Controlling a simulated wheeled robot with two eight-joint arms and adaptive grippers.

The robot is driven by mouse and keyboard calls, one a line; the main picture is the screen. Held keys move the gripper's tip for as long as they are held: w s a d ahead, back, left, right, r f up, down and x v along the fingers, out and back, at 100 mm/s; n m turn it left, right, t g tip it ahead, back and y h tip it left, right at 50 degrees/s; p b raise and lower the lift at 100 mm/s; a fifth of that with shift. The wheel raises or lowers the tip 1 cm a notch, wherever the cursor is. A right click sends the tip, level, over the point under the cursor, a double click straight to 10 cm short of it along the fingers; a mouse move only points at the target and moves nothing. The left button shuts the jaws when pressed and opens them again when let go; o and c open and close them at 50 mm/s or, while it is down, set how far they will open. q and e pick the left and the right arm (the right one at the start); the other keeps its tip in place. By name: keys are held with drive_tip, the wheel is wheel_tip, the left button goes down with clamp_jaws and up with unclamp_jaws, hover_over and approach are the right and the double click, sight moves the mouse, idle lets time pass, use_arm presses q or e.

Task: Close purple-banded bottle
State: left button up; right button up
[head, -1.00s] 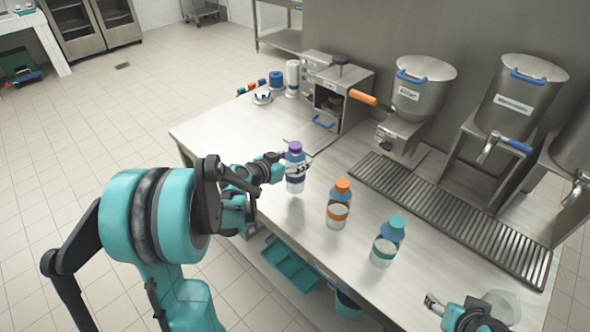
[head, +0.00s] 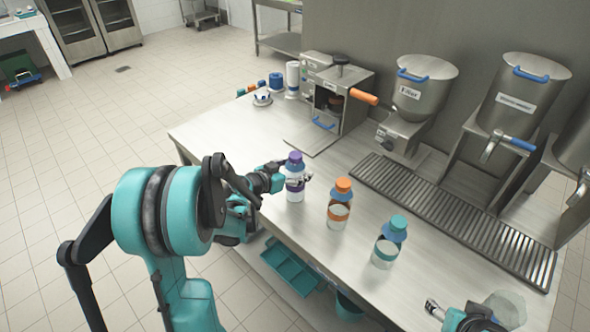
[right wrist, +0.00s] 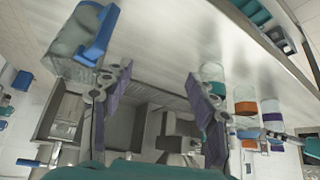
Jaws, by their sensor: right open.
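The purple-banded bottle (head: 295,194) stands upright near the table's front left edge, with a purple cap (head: 295,157) on its top. It also shows in the right wrist view (right wrist: 271,107). My left gripper (head: 297,182) has its fingers around the bottle's upper body, below the cap, and looks shut on it. The far finger is partly hidden. My right gripper (right wrist: 155,78) is open and empty at the table's lower right, beside a clear jug (right wrist: 75,45) with a blue handle.
An orange-capped bottle (head: 339,210) and a teal-capped bottle (head: 388,245) stand in a row to the right. Behind them are a drain grate (head: 450,215), steel hoppers (head: 424,85) and a machine (head: 345,95) with an orange handle.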

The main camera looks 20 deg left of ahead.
use_arm(q)
drive_tip(key=shift+r, duration=0.2)
drive_tip(key=p+v, duration=0.3)
drive_tip(key=v, duration=0.9)
drive_tip(key=s+d+n+g, duration=0.1)
drive_tip(key=s+d+g, duration=0.4)
drive_tip(key=d, duration=0.7)
drive_tip(key=s+d+n+g+y, duration=0.1)
drive_tip(key=s+d+n+y, duration=0.1)
drive_tip(key=s, duration=0.9)
drive_tip(key=shift+s+d+r+y, duration=0.2)
drive_tip(key=shift+s+d+y, duration=0.2)
drive_tip(key=shift+d+y, duration=0.4)
